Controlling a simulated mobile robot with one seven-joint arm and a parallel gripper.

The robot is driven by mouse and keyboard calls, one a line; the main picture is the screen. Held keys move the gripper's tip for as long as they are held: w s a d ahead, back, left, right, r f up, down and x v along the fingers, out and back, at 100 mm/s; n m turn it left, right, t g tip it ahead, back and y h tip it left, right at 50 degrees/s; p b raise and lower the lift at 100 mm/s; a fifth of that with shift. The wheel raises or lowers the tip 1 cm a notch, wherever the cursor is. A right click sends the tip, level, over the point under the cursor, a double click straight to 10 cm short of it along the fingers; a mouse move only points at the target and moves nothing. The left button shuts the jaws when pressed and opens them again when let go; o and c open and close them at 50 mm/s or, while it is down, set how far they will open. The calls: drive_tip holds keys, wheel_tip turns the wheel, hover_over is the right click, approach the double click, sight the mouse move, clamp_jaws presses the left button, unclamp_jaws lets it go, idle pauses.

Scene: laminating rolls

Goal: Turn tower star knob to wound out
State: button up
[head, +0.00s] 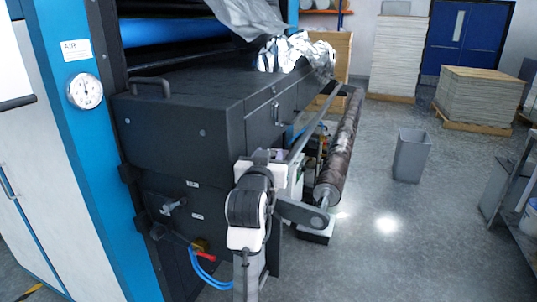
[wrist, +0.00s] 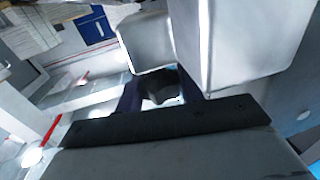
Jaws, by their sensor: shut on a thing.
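In the wrist view a dark rounded knob (wrist: 160,90), which I take to be the star knob, sits between the dark fingers of my gripper (wrist: 158,82). My gripper is shut on it. Only part of the knob shows, so its lobes and how far it is wound cannot be read. In the head view my arm stands in front of the machine's dark housing, with its white wrist end (head: 262,162) beside the housing's right side. The fingers and the knob are hidden there behind my own arm.
The dark housing (head: 185,125) has a handle on top. A brown roll (head: 343,150) on a bracket runs along the right. A lever (head: 172,206) and blue hoses (head: 200,270) are low at the front. A grey bin (head: 411,156) stands on open floor farther right.

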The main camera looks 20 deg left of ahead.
drive_tip(key=n+y, duration=0.1)
drive_tip(key=y, duration=0.1)
drive_tip(key=n+g+y, duration=0.1)
drive_tip(key=y, duration=0.1)
drive_tip(key=shift+d+n+p, duration=0.2)
drive_tip(key=shift+n+p, duration=0.1)
drive_tip(key=shift+p, duration=0.05)
drive_tip(key=n+g+y, duration=0.3)
drive_tip(key=y, duration=0.1)
drive_tip(key=shift+f+n+y, duration=0.1)
drive_tip(key=shift+n+y, duration=0.2)
drive_tip(key=shift+y, duration=0.1)
drive_tip(key=n+g+y+b, duration=0.2)
drive_tip(key=n+g+y, duration=0.2)
drive_tip(key=g, duration=0.1)
drive_tip(key=shift+a+b, duration=0.1)
drive_tip(key=shift+b, duration=0.2)
drive_tip(key=shift+n+g+y+b, duration=0.65)
drive_tip(key=shift+n+g+y, duration=0.25)
drive_tip(key=shift+n+g, duration=0.75)
drive_tip(key=shift+a+g, duration=0.1)
drive_tip(key=shift+g, duration=0.65)
drive_tip(key=o, duration=1)
drive_tip(key=shift+c, duration=0.2)
